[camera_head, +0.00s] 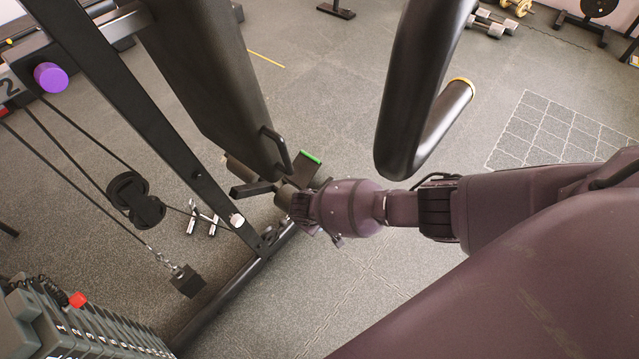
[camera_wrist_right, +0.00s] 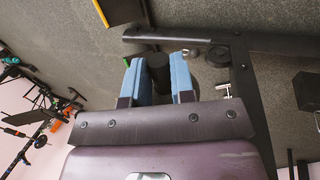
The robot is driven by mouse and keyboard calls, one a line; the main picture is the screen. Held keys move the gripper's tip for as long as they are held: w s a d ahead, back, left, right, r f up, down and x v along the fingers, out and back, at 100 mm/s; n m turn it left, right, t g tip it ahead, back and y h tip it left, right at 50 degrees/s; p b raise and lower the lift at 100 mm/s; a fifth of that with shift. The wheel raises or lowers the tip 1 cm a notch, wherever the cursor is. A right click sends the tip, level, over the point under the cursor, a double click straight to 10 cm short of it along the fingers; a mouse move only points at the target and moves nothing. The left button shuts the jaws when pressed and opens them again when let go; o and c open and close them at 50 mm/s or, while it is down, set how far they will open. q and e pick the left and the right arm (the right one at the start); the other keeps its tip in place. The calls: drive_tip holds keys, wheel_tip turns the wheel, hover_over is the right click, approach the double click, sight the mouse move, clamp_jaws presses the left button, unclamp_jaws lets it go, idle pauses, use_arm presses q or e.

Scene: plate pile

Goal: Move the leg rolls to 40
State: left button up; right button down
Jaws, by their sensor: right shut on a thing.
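My right gripper (camera_head: 268,184) reaches in from the right in the head view, at the lower end of a large dark padded part (camera_head: 205,75) of the machine. In the right wrist view, its blue-padded fingers (camera_wrist_right: 156,70) are shut on a short black cylindrical grip (camera_wrist_right: 159,74). A thin black loop handle (camera_head: 279,150) is just above the gripper in the head view. I see no mark reading 40. My left gripper is not in view.
The weight stack (camera_head: 75,325) with a red knob (camera_head: 77,299) is at lower left. A slanted black frame post (camera_head: 130,105), a pulley (camera_head: 135,200) with cables and a purple knob (camera_head: 50,77) are on the left. The grey floor (camera_head: 330,290) below is clear. Dumbbells (camera_head: 488,24) lie far off.

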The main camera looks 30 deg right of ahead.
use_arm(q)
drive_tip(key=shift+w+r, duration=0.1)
use_arm(e)
drive_tip(key=shift+d, duration=0.2)
drive_tip(key=c, duration=1)
unclamp_jaws()
drive_tip(key=shift+r, duration=0.1)
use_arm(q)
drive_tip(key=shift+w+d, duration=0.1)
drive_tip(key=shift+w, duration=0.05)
use_arm(e)
drive_tip(key=shift+o, duration=0.2)
drive_tip(key=shift+a, duration=0.1)
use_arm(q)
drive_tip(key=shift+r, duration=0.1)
use_arm(e)
drive_tip(key=shift+a+r, duration=0.2)
drive_tip(key=shift+r, duration=0.2)
use_arm(q)
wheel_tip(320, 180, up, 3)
drive_tip(key=p, duration=0.4)
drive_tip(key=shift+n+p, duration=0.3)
drive_tip(key=shift+p, duration=0.05)
use_arm(e)
drive_tip(key=v, duration=1)
drive_tip(key=shift+d+f, duration=0.1)
